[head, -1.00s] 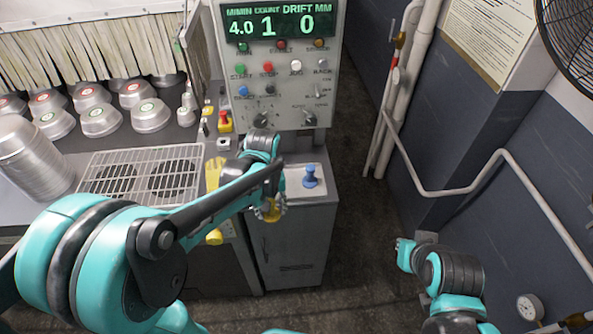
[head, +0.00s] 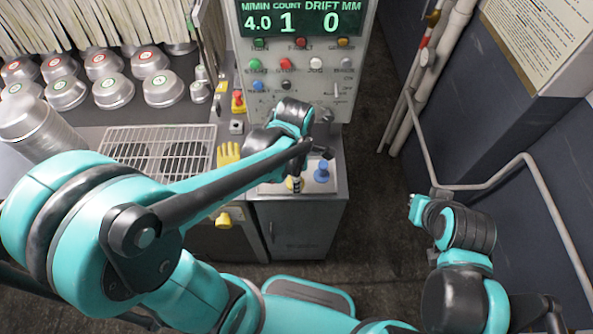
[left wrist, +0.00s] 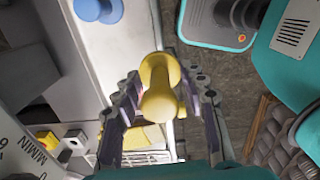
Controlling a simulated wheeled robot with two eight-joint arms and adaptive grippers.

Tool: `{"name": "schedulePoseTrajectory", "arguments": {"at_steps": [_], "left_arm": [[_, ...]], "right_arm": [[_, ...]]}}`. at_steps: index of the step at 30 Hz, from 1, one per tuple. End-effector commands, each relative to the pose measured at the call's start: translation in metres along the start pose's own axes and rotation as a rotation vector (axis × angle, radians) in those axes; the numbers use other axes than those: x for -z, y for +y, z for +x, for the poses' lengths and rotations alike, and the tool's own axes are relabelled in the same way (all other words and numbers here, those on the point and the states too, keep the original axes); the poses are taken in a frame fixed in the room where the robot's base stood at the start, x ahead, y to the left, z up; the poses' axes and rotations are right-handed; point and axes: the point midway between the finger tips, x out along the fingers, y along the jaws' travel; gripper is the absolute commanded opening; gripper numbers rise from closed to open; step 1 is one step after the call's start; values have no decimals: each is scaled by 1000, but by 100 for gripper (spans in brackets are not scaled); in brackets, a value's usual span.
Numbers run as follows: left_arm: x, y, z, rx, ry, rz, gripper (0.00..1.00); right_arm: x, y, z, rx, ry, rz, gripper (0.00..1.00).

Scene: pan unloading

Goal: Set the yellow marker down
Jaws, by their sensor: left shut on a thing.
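The yellow marker (left wrist: 159,82) is a knobbed peg held between the two fingers of my left gripper (left wrist: 160,100), which is shut on it. In the head view my left gripper (head: 297,184) is over the left part of the pale tray (head: 268,188) on top of the grey cabinet, and only a bit of yellow shows there. I cannot tell whether the marker touches the tray. A blue marker (head: 322,172) stands upright on the tray, just right of the gripper; it also shows in the left wrist view (left wrist: 98,8). My right gripper cannot be made out.
A control panel (head: 300,75) rises behind the tray. Pipes (head: 425,130) run along the right wall.

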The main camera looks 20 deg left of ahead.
Motion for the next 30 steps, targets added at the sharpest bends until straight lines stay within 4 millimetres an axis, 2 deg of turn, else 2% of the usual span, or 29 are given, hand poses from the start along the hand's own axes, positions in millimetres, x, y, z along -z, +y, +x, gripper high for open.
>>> {"name": "schedulePoseTrajectory", "arguments": {"at_steps": [3, 6, 10, 16, 23, 30], "left_arm": [[-4, 30, 21, 0, 0, -2, 1], [-7, 50, 32, 0, 0, -2, 1], [-10, 65, 41, 0, 0, 1, 1], [-11, 70, 51, 0, 0, 2, 1], [-10, 70, 83, 0, 0, 2, 1], [-10, 70, 83, 0, 0, 2, 1]], "right_arm": [[-6, 0, 9, 0, 0, 0, 0], [-8, 0, 12, 0, 0, 0, 0], [-10, 0, 14, 0, 0, 0, 0], [-12, 0, 16, 0, 0, 0, 0], [-18, 0, 25, 0, 0, 0, 0], [-17, 0, 24, 0, 0, 0, 0]]}}
